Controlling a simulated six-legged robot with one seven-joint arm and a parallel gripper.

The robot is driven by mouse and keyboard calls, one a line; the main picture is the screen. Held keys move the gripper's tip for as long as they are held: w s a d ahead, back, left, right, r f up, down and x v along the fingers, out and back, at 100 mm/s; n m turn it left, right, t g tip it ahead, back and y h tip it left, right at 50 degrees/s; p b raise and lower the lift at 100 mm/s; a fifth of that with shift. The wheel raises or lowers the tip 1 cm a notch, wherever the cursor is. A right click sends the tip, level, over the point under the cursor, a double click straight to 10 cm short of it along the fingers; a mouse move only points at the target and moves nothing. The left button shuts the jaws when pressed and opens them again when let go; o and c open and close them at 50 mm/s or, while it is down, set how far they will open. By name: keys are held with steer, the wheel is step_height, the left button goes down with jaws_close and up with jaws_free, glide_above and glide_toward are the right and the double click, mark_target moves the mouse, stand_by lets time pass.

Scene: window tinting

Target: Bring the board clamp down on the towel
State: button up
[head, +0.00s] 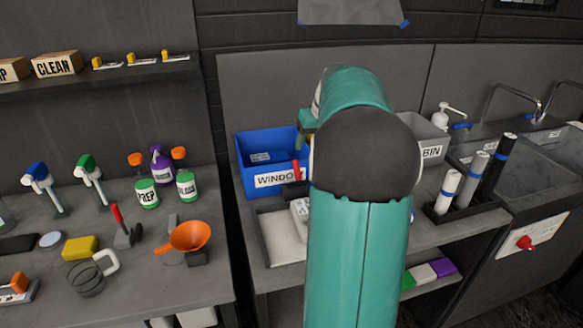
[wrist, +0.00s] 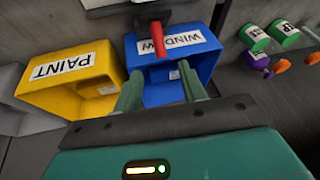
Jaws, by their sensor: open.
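A red lever handle (head: 296,170), seemingly the board clamp's, stands up in front of the blue bin in the head view. In the wrist view the red handle (wrist: 158,40) hangs from a dark mount at the top. My gripper (wrist: 159,70) is open and empty, its two teal fingers apart, with the handle's end just beyond and between the fingertips in the picture. In the head view my arm hides most of the clamp area. A pale board or tray (head: 283,238) lies below with a whitish item (head: 300,208) at its edge; I cannot tell whether that is the towel.
The blue WINDOW bin (head: 262,158) stands behind the handle, and the yellow PAINT bin (wrist: 75,82) is beside it in the wrist view. Rolls in a rack (head: 470,195) stand right of my arm. The left bench holds bottles and an orange funnel (head: 190,236).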

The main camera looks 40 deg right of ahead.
mark_target(298, 167)
steer(key=x, duration=1.3)
steer(key=shift+s+f, duration=0.15)
jaws_close()
